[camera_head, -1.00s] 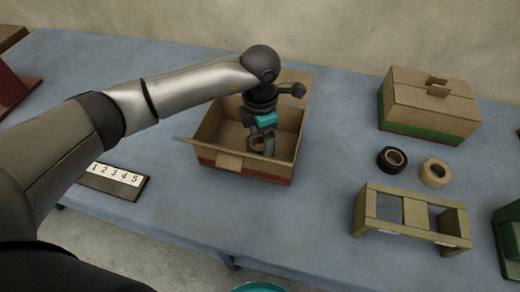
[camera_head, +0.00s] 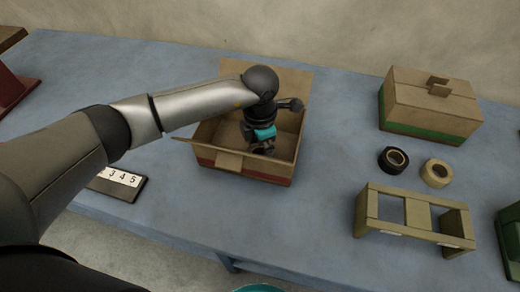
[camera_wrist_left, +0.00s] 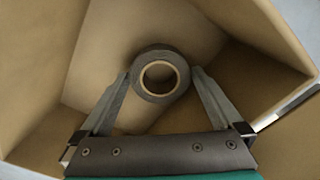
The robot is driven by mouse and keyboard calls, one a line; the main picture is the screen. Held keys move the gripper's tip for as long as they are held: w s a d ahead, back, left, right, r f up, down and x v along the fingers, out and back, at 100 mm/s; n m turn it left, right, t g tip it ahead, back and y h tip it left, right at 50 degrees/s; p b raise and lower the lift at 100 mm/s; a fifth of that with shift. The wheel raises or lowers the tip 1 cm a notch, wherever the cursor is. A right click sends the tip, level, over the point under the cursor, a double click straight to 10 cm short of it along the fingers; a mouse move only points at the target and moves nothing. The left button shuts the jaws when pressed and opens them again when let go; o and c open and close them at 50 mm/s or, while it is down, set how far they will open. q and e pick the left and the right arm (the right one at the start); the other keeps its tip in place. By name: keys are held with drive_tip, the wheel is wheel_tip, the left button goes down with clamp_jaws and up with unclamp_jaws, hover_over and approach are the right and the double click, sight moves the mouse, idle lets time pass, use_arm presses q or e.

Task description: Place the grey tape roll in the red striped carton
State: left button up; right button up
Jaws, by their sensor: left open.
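The open red striped carton (camera_head: 268,169) stands mid-table in the head view, and its walls (camera_wrist_left: 225,25) surround the wrist view. My left gripper (camera_head: 262,150) reaches down inside it. In the left wrist view the grey tape roll (camera_wrist_left: 138,84) lies within the carton, its pale core facing the camera. The fingertips of my left gripper (camera_wrist_left: 160,80) are apart on either side of the roll, very close to it. The gripper hides the roll in the head view. My right gripper is not in view.
A closed green striped carton (camera_head: 428,108) stands at the right. A black tape roll (camera_head: 392,159) and a beige tape roll (camera_head: 436,173) lie before it, behind a low tan stand (camera_head: 411,219). A numbered strip (camera_head: 119,182) lies at the left.

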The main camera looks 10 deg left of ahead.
use_arm(q)
drive_tip(key=shift+r, duration=0.1)
drive_tip(key=shift+r, duration=0.35)
wheel_tip(320, 180, up, 12)
drive_tip(key=p, duration=0.1)
drive_tip(key=shift+f+p, duration=0.25)
drive_tip(key=shift+p, duration=0.1)
